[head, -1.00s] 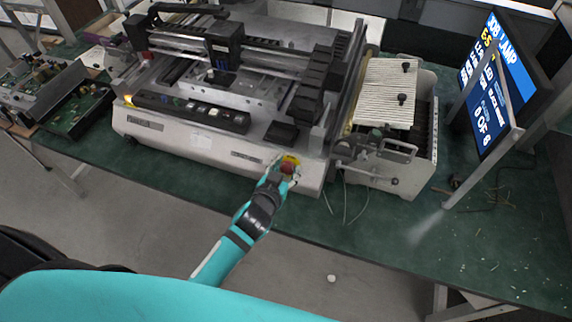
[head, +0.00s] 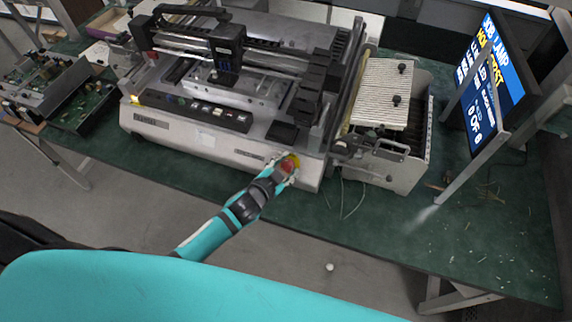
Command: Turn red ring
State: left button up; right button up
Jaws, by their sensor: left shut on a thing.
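The red ring (head: 287,167) sits on a yellow plate (head: 295,159) at the front right corner of a large grey machine (head: 205,140). My left gripper (head: 284,171) is at the ring and shut on it, with the teal arm reaching in from the lower left. The fingers cover part of the ring and the yellow plate. My right gripper does not show.
The machine stands on a green table (head: 385,225). A feeder unit (head: 385,100) is to its right, with thin wires (head: 343,198) hanging below. A screen on a stand (head: 490,85) is at the right. Circuit boards (head: 85,105) lie at the left.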

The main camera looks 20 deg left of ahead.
pick_arm(q)
jog(key=o, duration=1.2)
jog(key=shift+w, duration=0.1)
jog(key=shift+s, duration=0.2)
jog(key=v, duration=1.1)
jog(key=shift+s+r, duration=0.2)
jog(key=shift+r, duration=0.1)
jog(key=shift+a, duration=0.1)
